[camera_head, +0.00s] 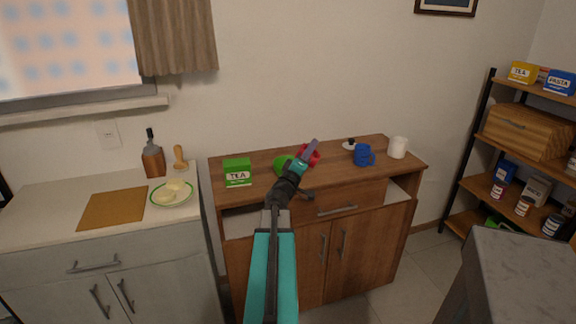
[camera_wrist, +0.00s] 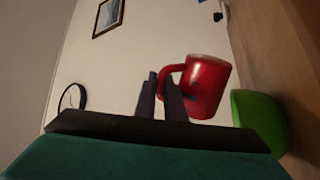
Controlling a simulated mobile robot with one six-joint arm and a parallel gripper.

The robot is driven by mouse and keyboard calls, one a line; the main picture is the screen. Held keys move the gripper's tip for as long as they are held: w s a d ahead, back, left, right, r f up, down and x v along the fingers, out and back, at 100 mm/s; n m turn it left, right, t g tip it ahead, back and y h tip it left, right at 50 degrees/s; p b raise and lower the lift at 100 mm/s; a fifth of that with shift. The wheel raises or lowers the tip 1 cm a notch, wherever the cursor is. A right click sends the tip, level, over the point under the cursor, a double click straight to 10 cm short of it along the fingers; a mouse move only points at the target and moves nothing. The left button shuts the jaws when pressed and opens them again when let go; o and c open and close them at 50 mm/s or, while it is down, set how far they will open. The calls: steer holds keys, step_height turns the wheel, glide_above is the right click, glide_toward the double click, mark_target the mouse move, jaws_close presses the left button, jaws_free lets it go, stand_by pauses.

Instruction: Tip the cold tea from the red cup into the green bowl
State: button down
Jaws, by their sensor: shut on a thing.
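The red cup (camera_head: 313,158) is held by my gripper (camera_head: 312,150) over the wooden cabinet top. In the wrist view, the gripper fingers (camera_wrist: 161,97) are shut on the handle of the red cup (camera_wrist: 208,88). The cup looks tipped well over to one side, since the cabinet top runs up the right of that view. The green bowl (camera_head: 281,164) stands on the cabinet top, just left of the cup and partly hidden by my arm. The green bowl (camera_wrist: 259,122) is close to the cup in the wrist view. No tea is visible.
A blue mug (camera_head: 363,156), a white canister (camera_head: 398,147) and a small dark-and-white item (camera_head: 349,144) stand to the right. A plate (camera_head: 172,193) is on the left counter.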

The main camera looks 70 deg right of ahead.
mark_target(302, 153)
steer(key=shift+w+r+n+t+b, duration=0.45)
steer(key=shift+n+b, duration=0.4)
steer(key=shift+n, duration=0.35)
steer(key=shift+w+r+h+p, duration=0.25)
steer(key=shift+w+h+p, duration=0.1)
steer(key=shift+p, duration=0.2)
steer(key=shift+w+r+n+t+p, duration=0.25)
steer(key=shift+w+n+t+p, duration=0.2)
steer(key=shift+w+n+p, duration=0.9)
steer(key=shift+w+r+n+t+p, duration=0.2)
steer(key=shift+w+n+t+p, duration=0.25)
steer(key=shift+n+p, duration=0.6)
steer(key=shift+w+r+n+t+p, duration=0.2)
steer(key=shift+n+t+p, duration=0.4)
steer(key=shift+p, duration=0.8)
steer(key=shift+f, duration=0.15)
steer(key=shift+s+f+m+b, duration=0.2)
steer(key=shift+m+b, duration=0.1)
steer(key=shift+b, duration=0.35)
steer(key=m+g+b, duration=0.1)
steer(key=s+m+b, duration=0.1)
steer(key=b, duration=0.1)
steer(key=shift+s+f+m+g, duration=0.3)
steer(key=shift+g, duration=0.05)
steer(key=shift+s+r, duration=0.1)
steer(key=shift+r, duration=0.1)
